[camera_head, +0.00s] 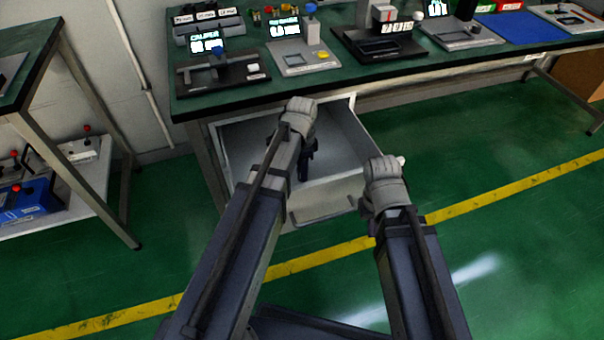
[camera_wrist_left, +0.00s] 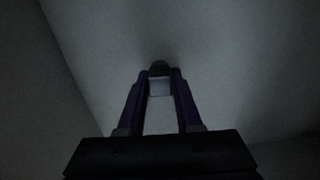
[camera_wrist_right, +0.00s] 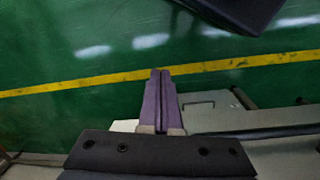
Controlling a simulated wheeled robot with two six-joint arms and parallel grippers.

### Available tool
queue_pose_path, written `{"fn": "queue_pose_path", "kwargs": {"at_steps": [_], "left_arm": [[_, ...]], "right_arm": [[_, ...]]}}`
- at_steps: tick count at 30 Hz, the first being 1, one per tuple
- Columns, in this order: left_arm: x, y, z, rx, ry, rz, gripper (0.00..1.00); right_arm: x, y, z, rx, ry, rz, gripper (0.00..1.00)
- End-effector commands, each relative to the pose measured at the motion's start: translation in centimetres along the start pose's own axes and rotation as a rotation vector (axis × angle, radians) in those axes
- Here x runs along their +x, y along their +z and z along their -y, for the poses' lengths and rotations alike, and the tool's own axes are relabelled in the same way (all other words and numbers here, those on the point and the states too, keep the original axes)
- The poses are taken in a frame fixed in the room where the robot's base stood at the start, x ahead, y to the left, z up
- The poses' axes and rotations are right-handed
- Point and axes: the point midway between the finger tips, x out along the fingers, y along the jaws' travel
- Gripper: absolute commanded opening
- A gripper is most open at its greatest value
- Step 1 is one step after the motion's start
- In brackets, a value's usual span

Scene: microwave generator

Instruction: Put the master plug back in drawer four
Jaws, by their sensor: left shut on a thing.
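An open, pale grey drawer (camera_head: 345,130) sticks out from under the green-topped bench; no number on it is readable. My left gripper (camera_head: 306,158) reaches down inside it. In the left wrist view its fingers (camera_wrist_left: 159,78) are shut on a small piece, dark at the top (camera_wrist_left: 159,67) with a paler grey face (camera_wrist_left: 159,87), which I take for the master plug. Whether it touches the drawer floor is unclear. My right gripper (camera_wrist_right: 160,76) is shut with its fingers together and empty, near the drawer's front right corner. The right hand hides its fingers in the head view.
The green bench (camera_head: 330,82) carries a caliper display unit (camera_head: 207,47) and other gauges. A side shelf on the left holds a blue box (camera_head: 28,200). Green floor with a yellow line (camera_head: 480,200) lies open to the right.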

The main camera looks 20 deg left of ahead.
Motion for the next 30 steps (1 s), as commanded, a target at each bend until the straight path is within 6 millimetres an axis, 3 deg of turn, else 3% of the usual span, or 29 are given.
{"fn": "queue_pose_path", "kwargs": {"at_steps": [9, 10, 17, 30], "left_arm": [[0.30, 0.00, 0.00, 0.000, 0.000, 0.000, 0.00], [0.18, 0.00, 0.00, 0.000, 0.000, 0.000, 0.36], [0.12, 0.00, 0.00, 0.000, 0.000, 0.000, 0.62], [-0.45, 0.00, 0.00, 0.000, 0.000, 0.000, 0.64]], "right_arm": [[0.30, -0.02, 0.03, 0.000, 0.000, 0.000, 0.00], [0.18, -0.01, 0.02, 0.000, 0.000, 0.000, 0.00], [0.12, -0.01, 0.01, 0.000, 0.000, 0.000, 0.00], [-0.45, 0.03, -0.04, 0.000, 0.000, 0.000, 0.00]]}}
